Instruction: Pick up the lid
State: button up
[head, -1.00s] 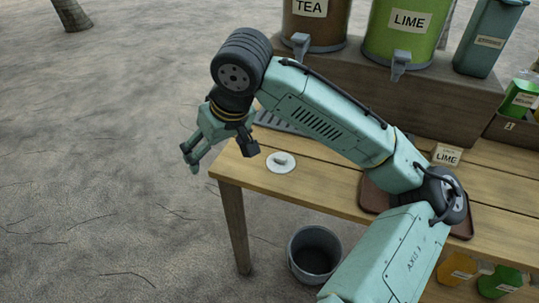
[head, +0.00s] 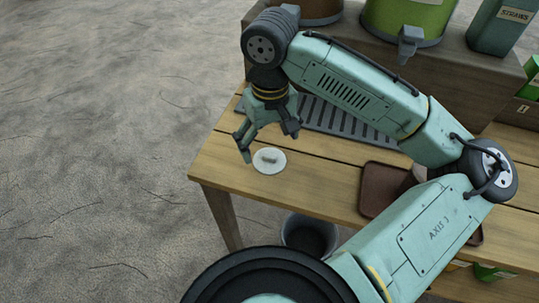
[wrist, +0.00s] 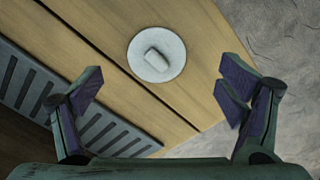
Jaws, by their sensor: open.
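The lid (head: 274,168) is a small white disc with a raised knob on top. It lies flat on the wooden table (head: 320,170) near its left end. In the wrist view the lid (wrist: 135,62) sits beyond the fingertips, a little left of the middle between them. My gripper (head: 268,143) is open and empty above the table, just over the far-left side of the lid. In the wrist view both fingers of my gripper (wrist: 160,92) are spread wide with nothing between them.
A grey slatted drip tray (head: 345,122) lies behind the lid. A brown tray (head: 380,188) is to the right. Dispensers, one green (head: 405,18), stand on a raised wooden shelf at the back. A grey bucket (head: 310,232) stands below the table. The table around the lid is clear.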

aim_at(271, 157)
jog(key=f, duration=0.2)
jog(key=f+p, duration=0.1)
jog(key=f, duration=0.2)
jog(key=shift+w+d+f, duration=0.1)
jog(key=shift+w+f, duration=0.1)
jog(key=shift+f, duration=0.15)
jog(key=c, duration=0.8)
